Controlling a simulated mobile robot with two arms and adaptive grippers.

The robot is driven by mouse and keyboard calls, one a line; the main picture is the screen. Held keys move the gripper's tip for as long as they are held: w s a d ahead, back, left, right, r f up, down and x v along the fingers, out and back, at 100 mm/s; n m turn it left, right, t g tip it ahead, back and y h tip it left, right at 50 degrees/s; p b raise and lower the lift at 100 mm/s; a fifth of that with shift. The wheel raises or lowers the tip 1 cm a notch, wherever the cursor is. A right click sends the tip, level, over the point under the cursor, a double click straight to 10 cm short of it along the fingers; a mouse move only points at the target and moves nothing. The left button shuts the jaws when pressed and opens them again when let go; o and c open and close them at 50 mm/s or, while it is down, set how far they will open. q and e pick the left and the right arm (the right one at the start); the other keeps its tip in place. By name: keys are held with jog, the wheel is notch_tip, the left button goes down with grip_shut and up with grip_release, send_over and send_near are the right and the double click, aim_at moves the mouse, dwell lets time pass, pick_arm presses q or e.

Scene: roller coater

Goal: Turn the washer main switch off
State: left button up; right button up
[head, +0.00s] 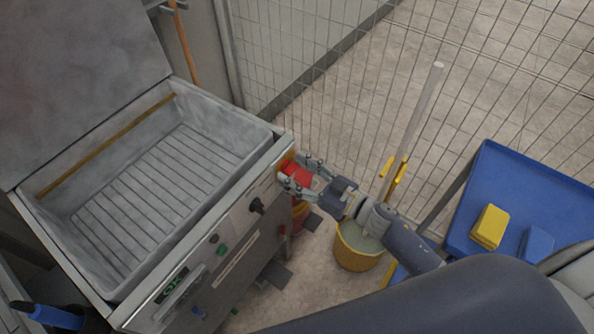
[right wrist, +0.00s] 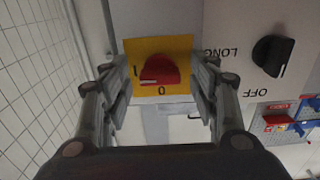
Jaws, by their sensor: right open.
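The washer main switch is a red rotary knob (right wrist: 158,70) on a yellow plate (right wrist: 185,48) with marks 1 and 0. In the head view the red knob (head: 298,176) is at the right end of the washer's front panel, partly hidden by my gripper. My right gripper (right wrist: 160,88) is open, with one finger on each side of the knob. Gaps show between the fingers and the knob. A white mark lies at the knob's lower left; I cannot tell its exact setting. My left gripper is not in view.
The washer (head: 215,225) has its lid up over a grey basin. A black selector knob (right wrist: 272,55) sits beside the yellow plate. A yellow bucket (head: 357,250) with a mop, a blue cart (head: 510,185) and a wire mesh fence (head: 330,60) stand to the right and behind.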

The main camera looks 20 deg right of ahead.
jog(key=c, duration=0.9)
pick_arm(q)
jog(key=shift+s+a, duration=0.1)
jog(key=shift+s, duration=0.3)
pick_arm(e)
jog(key=shift+c, duration=0.8)
jog(key=n, duration=0.4)
jog(key=shift+n, duration=0.3)
jog(key=n+b, duration=0.1)
jog(key=n, duration=0.3)
jog(key=shift+n, duration=0.3)
jog(key=n+b, duration=0.1)
jog(key=n, duration=0.3)
jog(key=shift+f+n, duration=0.1)
jog(key=shift+n, duration=0.2)
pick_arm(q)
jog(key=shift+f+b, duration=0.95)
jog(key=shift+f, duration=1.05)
pick_arm(e)
jog(key=shift+n, duration=2.1)
